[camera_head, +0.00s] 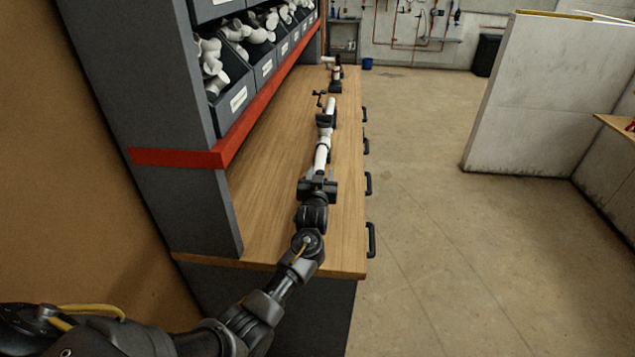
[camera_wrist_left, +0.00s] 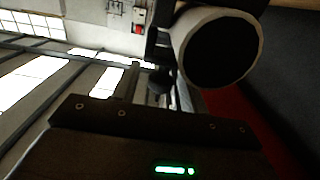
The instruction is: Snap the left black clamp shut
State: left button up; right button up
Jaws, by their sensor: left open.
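A white pipe (camera_head: 321,157) runs away from me over the wooden workbench in the head view. A black clamp (camera_head: 326,119) sits around it, with a dark handle (camera_head: 320,97) sticking up beside it. Another dark fitting (camera_head: 335,87) is farther along; I cannot tell which clamp is the left one, or whether either is shut. My left gripper (camera_head: 319,178) is open at the near end of the pipe; I cannot tell whether they touch. In the left wrist view the pipe's round open end (camera_wrist_left: 218,48) is close, with dark clamp parts (camera_wrist_left: 160,80) beside it. My right gripper is not in view.
The workbench (camera_head: 270,185) has free wood left of the pipe. A grey shelf with a red edge (camera_head: 262,105) and bins (camera_head: 235,98) of white fittings overhangs its left side. Black drawer handles (camera_head: 370,240) stick out on the right. The floor (camera_head: 430,200) there is clear.

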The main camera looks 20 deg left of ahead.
pick_arm(q)
jog(key=b+v, duration=0.2)
jog(key=v, duration=0.8)
jog(key=shift+s, duration=0.25)
